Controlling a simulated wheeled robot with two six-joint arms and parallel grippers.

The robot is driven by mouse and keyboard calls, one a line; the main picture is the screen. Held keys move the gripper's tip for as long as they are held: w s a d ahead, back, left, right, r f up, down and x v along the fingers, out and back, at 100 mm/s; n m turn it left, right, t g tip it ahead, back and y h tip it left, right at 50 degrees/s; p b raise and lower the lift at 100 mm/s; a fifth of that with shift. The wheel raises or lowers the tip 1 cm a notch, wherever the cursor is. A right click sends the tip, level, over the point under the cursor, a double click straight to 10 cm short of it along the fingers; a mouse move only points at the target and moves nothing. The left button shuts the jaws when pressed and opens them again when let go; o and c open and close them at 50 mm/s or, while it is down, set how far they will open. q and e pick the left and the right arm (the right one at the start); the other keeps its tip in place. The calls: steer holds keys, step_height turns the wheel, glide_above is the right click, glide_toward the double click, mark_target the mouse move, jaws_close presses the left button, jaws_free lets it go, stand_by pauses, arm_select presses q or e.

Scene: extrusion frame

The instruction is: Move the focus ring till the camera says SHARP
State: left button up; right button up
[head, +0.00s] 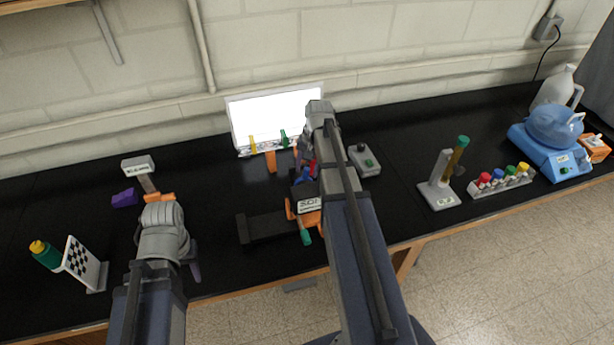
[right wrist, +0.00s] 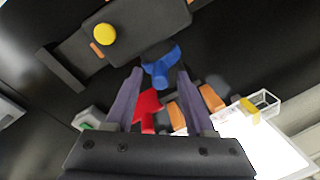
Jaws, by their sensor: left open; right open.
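The camera (head: 308,205) sits on a black rail on the bench; a label on it begins "SO", the rest too small to read. In the right wrist view, a blue tabbed part (right wrist: 160,66) and a red tabbed part (right wrist: 148,108) show near its dark body (right wrist: 140,25). I cannot tell which is the focus ring. My right gripper (head: 308,165) is open over these parts. In the right wrist view its fingers (right wrist: 160,80) stand apart, with the blue part just beyond the tips and the red part between them, lower. My left gripper (head: 192,262) is open, away from the camera.
A bright white panel (head: 275,112) stands behind the camera. A checkerboard stand (head: 83,262) and a green bottle (head: 45,254) are at left. A grey box with a green button (head: 366,162), a vial rack (head: 500,182) and a blue machine (head: 550,145) are at right.

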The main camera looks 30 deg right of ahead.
steer(key=shift+f, duration=0.4)
jaws_close()
stand_by(1.2)
